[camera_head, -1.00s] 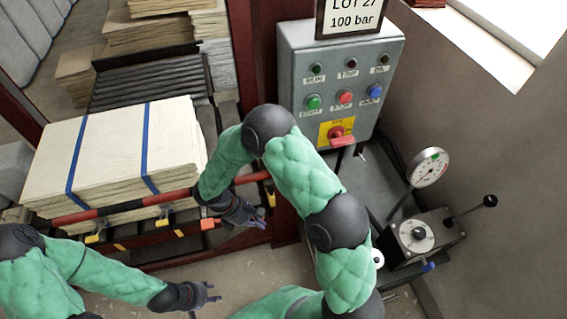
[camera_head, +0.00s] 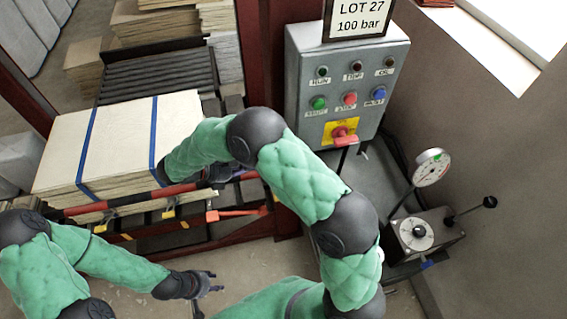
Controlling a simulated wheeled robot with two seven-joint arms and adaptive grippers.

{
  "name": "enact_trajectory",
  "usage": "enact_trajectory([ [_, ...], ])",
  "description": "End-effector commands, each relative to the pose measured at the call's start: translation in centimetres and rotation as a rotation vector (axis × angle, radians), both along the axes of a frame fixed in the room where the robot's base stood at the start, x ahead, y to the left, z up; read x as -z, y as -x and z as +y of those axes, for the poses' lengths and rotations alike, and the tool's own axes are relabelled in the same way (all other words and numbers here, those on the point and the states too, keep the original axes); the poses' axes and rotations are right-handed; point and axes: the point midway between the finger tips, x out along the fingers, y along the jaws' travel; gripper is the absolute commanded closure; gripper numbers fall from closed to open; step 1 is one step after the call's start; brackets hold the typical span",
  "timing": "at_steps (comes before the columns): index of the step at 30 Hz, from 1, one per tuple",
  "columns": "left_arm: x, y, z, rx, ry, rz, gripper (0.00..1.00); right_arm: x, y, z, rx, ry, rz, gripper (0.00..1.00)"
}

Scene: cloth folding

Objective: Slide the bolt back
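An orange-red bolt handle (camera_head: 238,212) lies across the lower front rail of the press frame, below the red-and-black striped bar (camera_head: 125,201). I take this handle for the bolt. My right gripper (camera_head: 162,172) is at the striped bar by the front right corner of the strapped stack, left of and above the handle. It is small, dark and mostly hidden by its forearm; whether it touches the bar or is open cannot be told. My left gripper (camera_head: 212,283) is open and empty above the floor, below the handle and apart from it.
A cream stack (camera_head: 120,140) with blue straps lies behind the striped bar. A grey control box (camera_head: 345,85) with a red switch stands right of the frame. A gauge (camera_head: 431,168) and lever unit (camera_head: 425,238) stand at the right.

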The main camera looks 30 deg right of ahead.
Motion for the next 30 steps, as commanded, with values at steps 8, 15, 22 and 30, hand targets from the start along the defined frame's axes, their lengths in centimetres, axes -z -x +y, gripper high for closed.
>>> enact_trajectory([
  [8, 0.5, 0.0, 0.0, 0.0, 0.0, 0.0, 0.6, 1.4, 0.2, -2.8, 0.004, 0.0, 0.001, 1.0],
  [15, 1.1, 0.0, 0.0, 0.0, 0.0, 0.0, 0.6, 3.5, 0.5, -6.8, 0.004, -0.001, 0.002, 1.0],
  [22, 1.7, 0.0, 0.0, 0.0, 0.0, 0.0, 0.6, 5.3, 0.8, -10.2, 0.003, -0.001, 0.001, 1.0],
  [30, 2.0, 0.0, 0.0, 0.0, 0.0, 0.0, 0.6, 6.2, 0.9, -12.3, 0.001, -0.002, -0.001, 1.0],
])
